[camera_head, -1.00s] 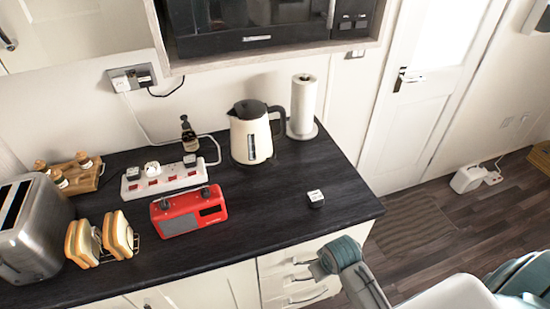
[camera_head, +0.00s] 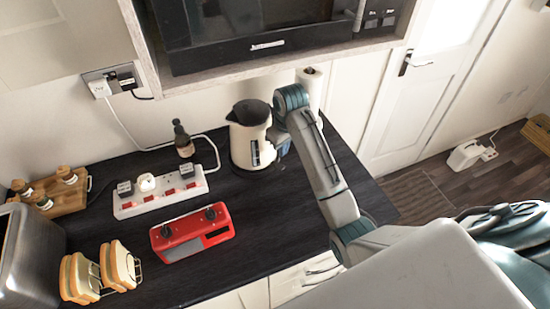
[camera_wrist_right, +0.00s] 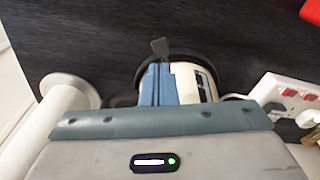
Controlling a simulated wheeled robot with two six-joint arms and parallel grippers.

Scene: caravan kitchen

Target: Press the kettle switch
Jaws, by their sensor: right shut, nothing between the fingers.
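The cream kettle (camera_head: 245,138) with a black lid and dark base stands on the dark counter near the wall. My right gripper (camera_head: 279,148) is at the kettle's right side, beside its handle, which the arm largely hides. In the right wrist view the gripper's blue fingers (camera_wrist_right: 158,84) are shut and empty, in front of the kettle body (camera_wrist_right: 207,84). A dark grey tab (camera_wrist_right: 159,47), apparently the kettle switch, sticks out just beyond the fingertips. I cannot tell whether the fingers touch it. My left gripper is not in view.
A paper towel roll (camera_head: 311,88) stands close behind my right arm. A dark bottle (camera_head: 183,140) stands by the wall. The microwave (camera_head: 250,30) hangs above.

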